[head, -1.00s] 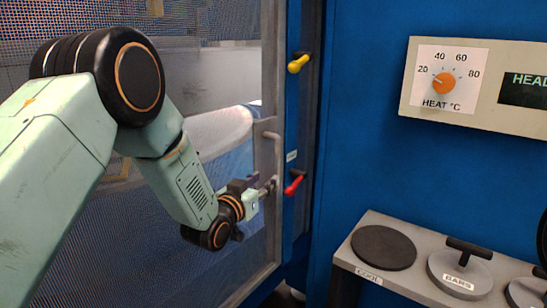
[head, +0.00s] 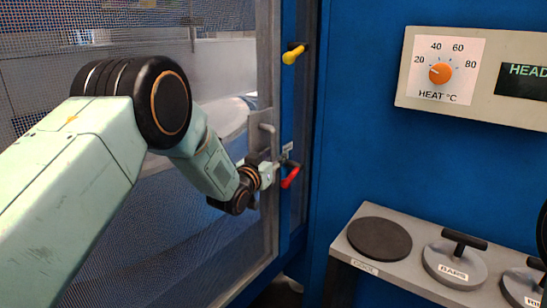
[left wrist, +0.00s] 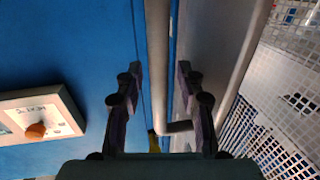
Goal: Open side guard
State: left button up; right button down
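The side guard (head: 262,60) is a mesh panel in a grey frame at the left in the head view, and it looks closed against the blue machine. Its grey bar handle (head: 268,128) stands out from the frame's right side. My left gripper (head: 284,160) is at the handle's height, close to it; its fingertips are small and partly hidden there. In the left wrist view my left gripper (left wrist: 162,90) is open, and the handle bar (left wrist: 158,60) shows between its fingers, with no clear contact. My right gripper is not in view.
A yellow lever (head: 293,54) sits above and a red lever (head: 290,178) lies just below my left gripper. A heat panel (head: 405,80) is on the blue wall. A grey shelf (head: 345,248) at lower right holds round dies, including a plain dark disc (head: 379,239).

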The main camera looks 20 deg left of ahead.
pick_arm(q)
jog(key=shift+s+a, duration=0.1)
jog(key=shift+c, duration=0.6)
grip_shut()
